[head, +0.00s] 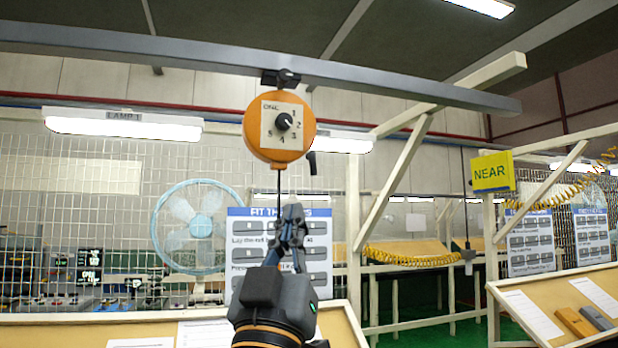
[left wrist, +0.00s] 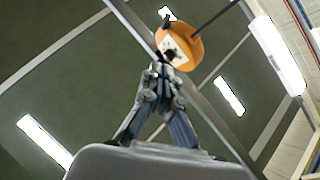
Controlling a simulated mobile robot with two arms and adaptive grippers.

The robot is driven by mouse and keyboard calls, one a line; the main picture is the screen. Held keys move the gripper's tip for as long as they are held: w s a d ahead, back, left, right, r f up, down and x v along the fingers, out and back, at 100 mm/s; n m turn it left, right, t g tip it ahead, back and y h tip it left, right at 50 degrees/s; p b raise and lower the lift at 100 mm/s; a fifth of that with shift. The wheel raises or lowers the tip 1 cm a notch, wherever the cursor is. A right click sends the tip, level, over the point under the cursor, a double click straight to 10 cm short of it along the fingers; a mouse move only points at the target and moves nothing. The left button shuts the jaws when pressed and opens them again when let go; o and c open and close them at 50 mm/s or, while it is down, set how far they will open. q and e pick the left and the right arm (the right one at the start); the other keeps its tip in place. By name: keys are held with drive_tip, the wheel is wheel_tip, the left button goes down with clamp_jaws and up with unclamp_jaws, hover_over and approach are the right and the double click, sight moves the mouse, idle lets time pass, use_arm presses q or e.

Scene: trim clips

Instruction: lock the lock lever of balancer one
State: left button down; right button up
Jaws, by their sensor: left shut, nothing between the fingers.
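Balancer one (head: 262,139) is a round orange unit hanging from a grey overhead rail, with a pale face plate, a black knob and numbers. Its lock lever (head: 312,163) is a small black piece at its lower right edge, pointing down. In the left wrist view, the balancer (left wrist: 192,52) shows just beyond the fingertips; I cannot clearly tell the lever there. My left gripper (head: 292,215) is shut and empty, pointing up below the balancer and lever, apart from the lever in the head view. It also shows in the left wrist view (left wrist: 159,76). My right gripper is not in view.
The grey rail (head: 400,78) crosses overhead. A thin cable (head: 279,185) hangs from the balancer just left of my left gripper. Behind stand a blue fan (head: 185,235), an instruction board (head: 245,226) and a wire mesh wall. A yellow NEAR sign (head: 493,171) hangs at right.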

use_arm(q)
drive_tip(key=p, duration=0.5)
approach(311, 163)
wheel_tip(311, 163, up, 4)
drive_tip(key=w, duration=0.1)
drive_tip(key=w+p, duration=0.1)
drive_tip(key=shift+w+d+r, duration=0.25)
drive_tip(key=shift+w, duration=0.15)
drive_tip(key=shift+w+d+f+p, duration=0.2)
drive_tip(key=shift+w+p, duration=0.15)
drive_tip(key=shift+w, duration=0.2)
drive_tip(key=shift+s+a, duration=0.1)
drive_tip(key=shift+a, duration=0.05)
